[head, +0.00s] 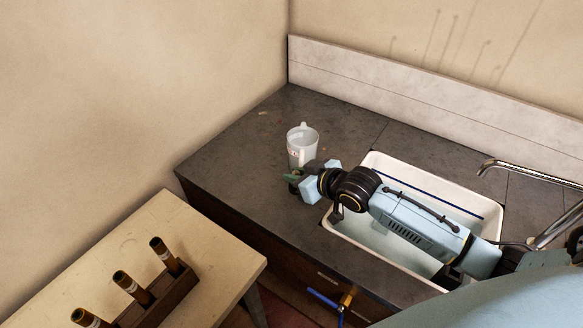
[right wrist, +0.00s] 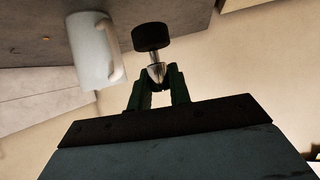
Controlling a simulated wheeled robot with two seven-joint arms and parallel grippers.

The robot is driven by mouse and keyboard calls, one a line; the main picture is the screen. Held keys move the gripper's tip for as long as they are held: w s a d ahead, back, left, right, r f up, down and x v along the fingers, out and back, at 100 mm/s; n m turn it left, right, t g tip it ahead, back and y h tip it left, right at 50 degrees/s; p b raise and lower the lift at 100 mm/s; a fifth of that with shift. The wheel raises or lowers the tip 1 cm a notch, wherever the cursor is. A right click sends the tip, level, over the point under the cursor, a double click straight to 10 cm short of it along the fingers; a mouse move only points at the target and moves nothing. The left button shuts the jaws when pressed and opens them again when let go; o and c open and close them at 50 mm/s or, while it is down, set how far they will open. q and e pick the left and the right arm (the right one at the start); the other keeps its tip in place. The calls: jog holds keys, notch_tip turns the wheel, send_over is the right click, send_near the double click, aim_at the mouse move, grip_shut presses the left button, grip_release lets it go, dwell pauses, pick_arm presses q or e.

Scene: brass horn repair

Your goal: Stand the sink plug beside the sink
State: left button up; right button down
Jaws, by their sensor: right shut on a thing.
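The sink plug, a black disc (right wrist: 151,36) with a short metal stem (right wrist: 157,73), shows in the right wrist view. My right gripper (right wrist: 158,82) is shut on the stem, with the disc beyond the fingertips on the counter side. In the head view my right gripper (head: 292,180) is over the counter (head: 235,145), left of the white sink (head: 376,160). The plug is hard to make out there. I cannot tell whether the disc touches the counter. My left gripper is not in view.
A white mug (head: 302,147) stands on the counter just behind my right gripper; it also shows in the right wrist view (right wrist: 93,50). A metal tap (head: 530,172) is right of the sink. A wooden table (head: 205,235) holds a bottle rack (head: 165,292). The counter's left part is clear.

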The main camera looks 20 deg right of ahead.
notch_tip(320, 180, down, 3)
jog(key=shift+f, duration=0.4)
notch_tip(320, 180, down, 4)
jog(key=shift+r, duration=0.15)
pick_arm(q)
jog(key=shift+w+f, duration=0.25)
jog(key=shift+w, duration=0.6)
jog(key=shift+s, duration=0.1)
pick_arm(e)
jog(key=shift+b, duration=0.35)
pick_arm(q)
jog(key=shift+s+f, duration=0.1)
pick_arm(e)
jog(key=c, duration=1.3)
grip_release()
